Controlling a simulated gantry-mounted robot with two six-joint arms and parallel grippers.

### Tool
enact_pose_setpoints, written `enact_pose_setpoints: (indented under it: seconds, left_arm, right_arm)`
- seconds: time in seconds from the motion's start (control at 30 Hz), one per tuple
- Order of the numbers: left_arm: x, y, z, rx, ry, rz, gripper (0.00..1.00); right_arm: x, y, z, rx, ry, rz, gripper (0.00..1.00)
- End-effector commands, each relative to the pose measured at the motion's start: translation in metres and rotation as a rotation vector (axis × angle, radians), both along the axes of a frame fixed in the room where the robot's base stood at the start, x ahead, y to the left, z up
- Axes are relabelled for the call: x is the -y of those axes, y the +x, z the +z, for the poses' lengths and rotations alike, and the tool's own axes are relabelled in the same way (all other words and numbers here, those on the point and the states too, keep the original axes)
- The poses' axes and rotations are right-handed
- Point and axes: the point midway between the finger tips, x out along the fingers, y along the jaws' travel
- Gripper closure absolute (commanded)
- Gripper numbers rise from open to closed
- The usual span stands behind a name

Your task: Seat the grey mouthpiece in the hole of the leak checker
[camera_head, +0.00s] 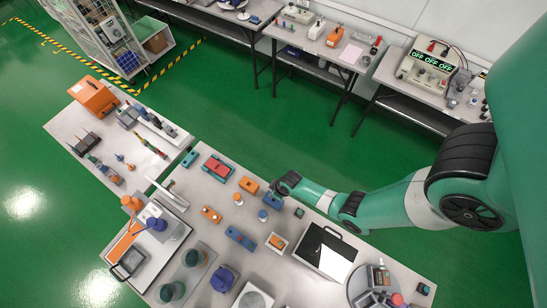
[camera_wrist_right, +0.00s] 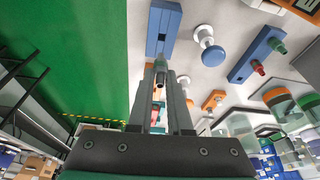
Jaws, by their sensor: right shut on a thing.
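My right gripper (camera_head: 277,191) reaches in from the right over the near table. In the right wrist view its fingers (camera_wrist_right: 160,88) are shut on a small dark grey cylindrical piece, the mouthpiece (camera_wrist_right: 160,72). A blue handheld device (camera_wrist_right: 162,28), which looks like the leak checker, lies just beyond the fingertips, near the table edge. The mouthpiece overlaps the device's near end in this view; I cannot tell whether they touch or whether it is in the hole. In the head view the blue device (camera_head: 272,201) is beside the gripper. My left gripper is not in view.
A white and blue knob-like piece (camera_wrist_right: 208,45) stands right of the device. Another blue device (camera_wrist_right: 255,55) with a red tip lies farther right. Green floor lies beyond the edge.

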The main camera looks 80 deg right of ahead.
Motion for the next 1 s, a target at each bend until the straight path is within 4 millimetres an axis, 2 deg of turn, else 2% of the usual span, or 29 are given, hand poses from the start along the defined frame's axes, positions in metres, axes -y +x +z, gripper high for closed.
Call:
enact_pose_setpoints:
  seconds: [0.67, 1.0]
  left_arm:
    - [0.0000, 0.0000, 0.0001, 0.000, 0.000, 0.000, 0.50]
    - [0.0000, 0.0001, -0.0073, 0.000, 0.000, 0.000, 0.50]
  right_arm:
    - [0.0001, 0.0001, -0.0001, 0.004, -0.002, 0.002, 1.00]
    - [0.0002, 0.0002, -0.0077, 0.004, -0.002, 0.002, 1.00]
